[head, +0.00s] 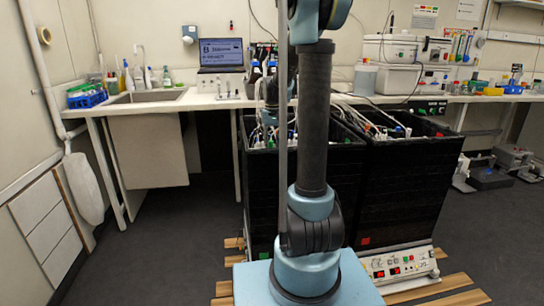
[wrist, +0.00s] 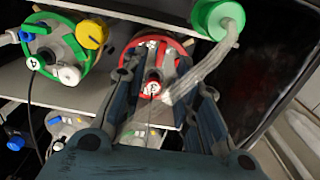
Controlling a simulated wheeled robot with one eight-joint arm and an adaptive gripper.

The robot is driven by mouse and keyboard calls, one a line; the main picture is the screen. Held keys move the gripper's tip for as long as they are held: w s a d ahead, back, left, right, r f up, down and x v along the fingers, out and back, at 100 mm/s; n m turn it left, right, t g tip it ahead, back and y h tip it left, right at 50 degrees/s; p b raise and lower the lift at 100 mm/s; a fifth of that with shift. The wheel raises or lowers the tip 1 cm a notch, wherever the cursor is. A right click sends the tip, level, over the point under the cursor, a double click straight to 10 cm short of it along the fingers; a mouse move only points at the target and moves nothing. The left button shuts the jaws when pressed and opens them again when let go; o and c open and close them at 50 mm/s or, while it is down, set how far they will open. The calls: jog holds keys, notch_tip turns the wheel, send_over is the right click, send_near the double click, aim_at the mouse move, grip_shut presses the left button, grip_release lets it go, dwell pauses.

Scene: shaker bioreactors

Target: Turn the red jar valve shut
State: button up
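In the wrist view, the red-rimmed jar top (wrist: 156,58) lies ahead of my gripper, with a grey hub, small ports and a white round label. I cannot tell whether either finger touches the jar. Nothing shows held between the fingers. In the head view my arm hides the gripper and the red jar.
A green-rimmed jar (wrist: 62,48) with a yellow cap (wrist: 92,34) sits left. A green cap (wrist: 218,16) with a clear hose passes close to the right finger. In the head view, two black boxes (head: 405,185) full of tubing stand before the bench (head: 160,103).

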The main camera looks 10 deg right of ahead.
jog(key=shift+f, duration=2.4)
grip_shut()
